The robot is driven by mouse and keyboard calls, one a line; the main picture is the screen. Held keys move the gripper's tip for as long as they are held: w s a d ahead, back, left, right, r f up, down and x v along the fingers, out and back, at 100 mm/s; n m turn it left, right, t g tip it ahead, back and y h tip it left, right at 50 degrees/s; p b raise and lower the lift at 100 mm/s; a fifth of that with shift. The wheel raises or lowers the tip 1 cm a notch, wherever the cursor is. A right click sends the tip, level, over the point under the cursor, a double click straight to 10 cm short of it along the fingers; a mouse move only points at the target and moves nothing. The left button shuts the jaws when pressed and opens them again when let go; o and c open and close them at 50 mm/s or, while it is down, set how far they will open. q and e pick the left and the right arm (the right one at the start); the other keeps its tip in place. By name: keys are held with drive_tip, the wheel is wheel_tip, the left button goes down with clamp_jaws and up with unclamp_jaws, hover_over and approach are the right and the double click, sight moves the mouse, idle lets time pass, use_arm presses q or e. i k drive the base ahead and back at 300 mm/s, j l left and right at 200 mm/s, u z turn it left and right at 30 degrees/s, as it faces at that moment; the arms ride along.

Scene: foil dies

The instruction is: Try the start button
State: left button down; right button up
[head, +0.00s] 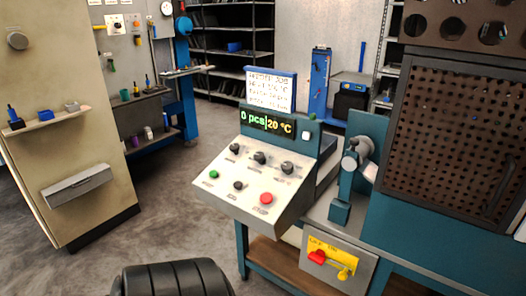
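The control panel (262,181) is a sloped, pale console on a teal bench. A green button (214,174) sits at its lower left, a dark knob or button (238,185) in the lower middle and a large red button (266,198) at the lower right. Three dark knobs, including the middle one (260,158), form the upper row. The labels are too small to read, so I cannot tell which button is marked start. The display (267,123) above reads "0 pcs" and "20 °C". Neither gripper is in view, and nothing touches the panel.
A printed card (270,90) stands above the display. A teal lever mechanism (347,183) stands right of the console, beside a dark perforated guard (462,130). A beige cabinet (62,120) stands left, with open floor between.

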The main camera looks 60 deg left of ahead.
sight(213, 173)
drive_tip(key=u, duration=2)
